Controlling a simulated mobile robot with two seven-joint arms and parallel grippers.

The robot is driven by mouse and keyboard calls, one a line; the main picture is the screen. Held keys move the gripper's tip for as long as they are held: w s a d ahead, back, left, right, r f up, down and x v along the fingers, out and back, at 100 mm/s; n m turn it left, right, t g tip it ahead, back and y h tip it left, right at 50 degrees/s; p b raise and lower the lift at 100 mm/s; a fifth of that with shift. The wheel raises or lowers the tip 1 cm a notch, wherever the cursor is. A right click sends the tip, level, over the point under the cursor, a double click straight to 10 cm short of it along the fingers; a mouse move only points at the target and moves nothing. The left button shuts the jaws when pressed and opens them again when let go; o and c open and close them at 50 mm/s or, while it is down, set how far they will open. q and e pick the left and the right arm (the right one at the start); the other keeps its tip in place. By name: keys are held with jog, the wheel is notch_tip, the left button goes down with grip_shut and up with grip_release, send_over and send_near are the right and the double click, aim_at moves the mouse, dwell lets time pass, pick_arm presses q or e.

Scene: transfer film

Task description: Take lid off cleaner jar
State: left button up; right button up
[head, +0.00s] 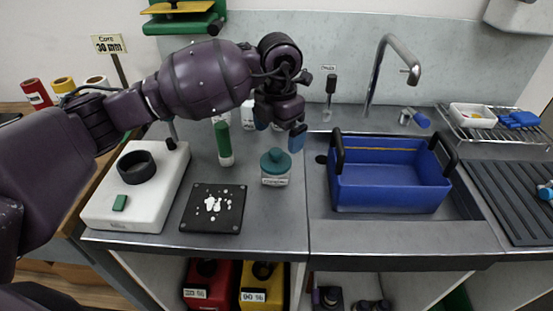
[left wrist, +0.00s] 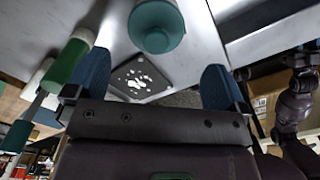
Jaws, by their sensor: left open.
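The cleaner jar (head: 275,178) stands upright on the grey counter left of the sink, a clear jar with a label. Its teal lid (head: 276,159) with a round knob is on it. My left gripper (head: 280,129) hangs above and slightly behind the jar, open and empty, not touching it. In the left wrist view the teal lid (left wrist: 157,26) shows from above, beyond the gap between the blue fingertips (left wrist: 152,80). The jar body is mostly hidden under the lid there. My right gripper is not seen in the head view.
A black plate with white pieces (head: 212,207) lies left of the jar, with a green-and-white bottle (head: 223,140) behind it. A white device (head: 140,185) stands further left. A blue crate (head: 388,180) sits in the sink to the right. Counter in front of the jar is clear.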

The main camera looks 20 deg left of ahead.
aim_at(277, 150)
pick_arm(q)
jog(key=f, duration=0.7)
jog(key=shift+w+a+f, duration=0.15)
jog(key=shift+a, duration=0.05)
jog(key=c, duration=0.8)
